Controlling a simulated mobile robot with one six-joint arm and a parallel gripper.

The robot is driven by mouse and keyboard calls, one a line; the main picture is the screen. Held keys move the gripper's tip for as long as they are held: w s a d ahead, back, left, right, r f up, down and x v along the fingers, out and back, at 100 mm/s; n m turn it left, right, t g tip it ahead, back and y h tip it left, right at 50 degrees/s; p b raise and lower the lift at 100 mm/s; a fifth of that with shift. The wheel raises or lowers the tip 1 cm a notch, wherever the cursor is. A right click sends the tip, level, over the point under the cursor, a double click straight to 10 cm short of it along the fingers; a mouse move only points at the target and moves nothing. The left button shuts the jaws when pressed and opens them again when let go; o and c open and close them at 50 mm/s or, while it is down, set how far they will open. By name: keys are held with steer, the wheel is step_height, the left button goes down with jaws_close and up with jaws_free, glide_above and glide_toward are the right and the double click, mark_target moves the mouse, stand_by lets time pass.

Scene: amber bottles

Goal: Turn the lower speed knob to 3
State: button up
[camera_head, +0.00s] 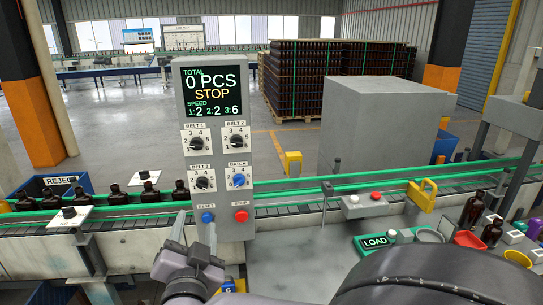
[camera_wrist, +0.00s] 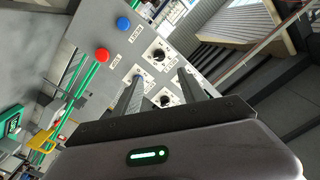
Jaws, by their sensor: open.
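The grey control panel (camera_head: 217,110) carries black knobs for Belt 1 (camera_head: 197,143), Belt 2 (camera_head: 236,142) and, lower left, Belt 3 (camera_head: 203,182). A blue Batch knob (camera_head: 239,181) is beside Belt 3. The screen (camera_head: 214,92) reads STOP and speeds 1:2, 2:2, 3:6. The Belt 3 pointer is too small to read. My gripper (camera_head: 196,219) is open and empty, low in front of the panel. In the wrist view my gripper (camera_wrist: 160,76) faces the panel, with the Belt 3 knob (camera_wrist: 158,54) beyond the fingertips, apparently untouched. The fingers partly cover other knobs.
Below the knobs are a blue reset button (camera_head: 208,217) and a red stop button (camera_head: 241,216). A conveyor with green rails (camera_head: 300,184) runs behind the panel, with amber bottles (camera_head: 149,194) at left.

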mark_target(201, 187)
steer(key=x, duration=1.4)
steer(key=shift+w, duration=0.3)
steer(key=shift+c, duration=0.3)
jaws_close()
